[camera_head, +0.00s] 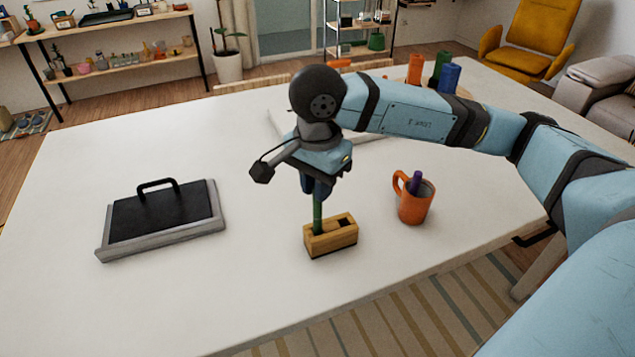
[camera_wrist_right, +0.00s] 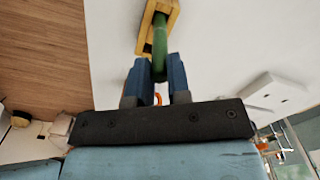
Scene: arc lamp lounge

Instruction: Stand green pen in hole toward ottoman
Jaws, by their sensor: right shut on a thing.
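The green pen (camera_head: 318,217) is upright, its lower end at the left part of the wooden block (camera_head: 333,243). It looks to be at or in the left hole; how deep I cannot tell. The block's right hole (camera_head: 345,222) is dark and empty. My right gripper (camera_head: 318,188) points down above the block, shut on the pen's upper part. In the right wrist view the pen (camera_wrist_right: 160,48) runs from between my blue fingers (camera_wrist_right: 157,82) to the block (camera_wrist_right: 146,38). My left gripper is not in view.
An orange mug (camera_head: 411,208) holding a purple pen (camera_head: 415,182) stands right of the block. A black board with a handle (camera_head: 165,215) in a grey frame lies left. Orange, green and blue cylinders (camera_head: 449,78) stand at the back. The white table (camera_head: 230,285) is clear around the block.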

